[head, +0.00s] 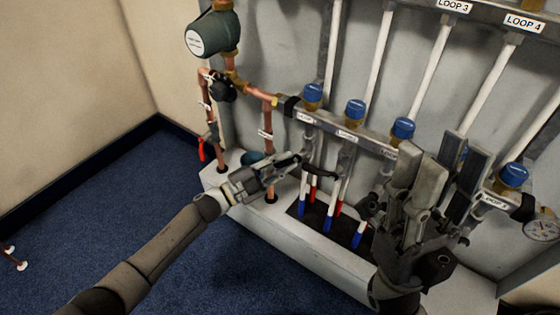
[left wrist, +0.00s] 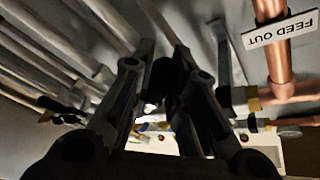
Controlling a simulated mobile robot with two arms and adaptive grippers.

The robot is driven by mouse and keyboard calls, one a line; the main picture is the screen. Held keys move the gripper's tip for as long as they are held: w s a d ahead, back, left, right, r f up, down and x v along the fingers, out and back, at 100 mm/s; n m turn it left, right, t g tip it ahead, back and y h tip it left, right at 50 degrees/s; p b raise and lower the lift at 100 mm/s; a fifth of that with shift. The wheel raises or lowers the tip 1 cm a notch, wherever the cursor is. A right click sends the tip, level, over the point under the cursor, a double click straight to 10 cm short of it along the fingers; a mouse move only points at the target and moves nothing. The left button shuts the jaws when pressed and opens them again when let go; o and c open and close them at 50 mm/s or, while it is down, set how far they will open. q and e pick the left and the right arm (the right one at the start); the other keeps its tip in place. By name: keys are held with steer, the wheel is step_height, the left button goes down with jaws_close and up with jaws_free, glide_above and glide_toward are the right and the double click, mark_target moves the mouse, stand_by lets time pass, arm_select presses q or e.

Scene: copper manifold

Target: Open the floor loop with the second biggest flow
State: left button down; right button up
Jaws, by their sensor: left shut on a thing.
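The manifold bar (head: 340,128) carries several blue caps, among them a left one (head: 313,92), a second (head: 355,108), a third (head: 403,127) and a far right one (head: 513,175). My left gripper (head: 302,162) is below the two leftmost caps, its jaws shut on a small dark part, seemingly a black lever (head: 320,172). In the left wrist view the jaws (left wrist: 160,80) close around something dark, mostly hidden. My right gripper (head: 440,165) has its fingers apart, pointing up, with nothing visible between them. It hides part of the manifold. No flow readings are legible.
A green pump (head: 214,33), copper pipes (head: 265,140) and a red lever (head: 203,150) are at the left. A FEED OUT tag (left wrist: 281,29) shows beside the left gripper. A gauge (head: 543,225) is at the right.

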arm_select(q)
steer(key=n+t, duration=0.1)
steer(key=n, duration=0.2)
steer(key=s+d+f+n+t, duration=0.1)
steer(key=n+t, duration=0.1)
steer(key=n, duration=0.1)
steer(key=s+d+f+n+t, duration=0.1)
steer(key=n, duration=0.3)
steer(key=shift+d+b, duration=0.25)
steer(key=shift+b, duration=0.15)
steer(key=shift+s+d+n+t+y, duration=0.15)
steer(key=shift+n+t+y, duration=0.15)
steer(key=shift+n+t, duration=0.25)
steer(key=shift+d+n+t+y, duration=0.15)
steer(key=shift+n+t+y, duration=0.2)
steer(key=shift+n, duration=0.4)
steer(key=shift+s+d+n, duration=0.1)
steer(key=shift+n, duration=0.2)
steer(key=c, duration=1.4)
jaws_free()
steer(key=shift+r, duration=0.1)
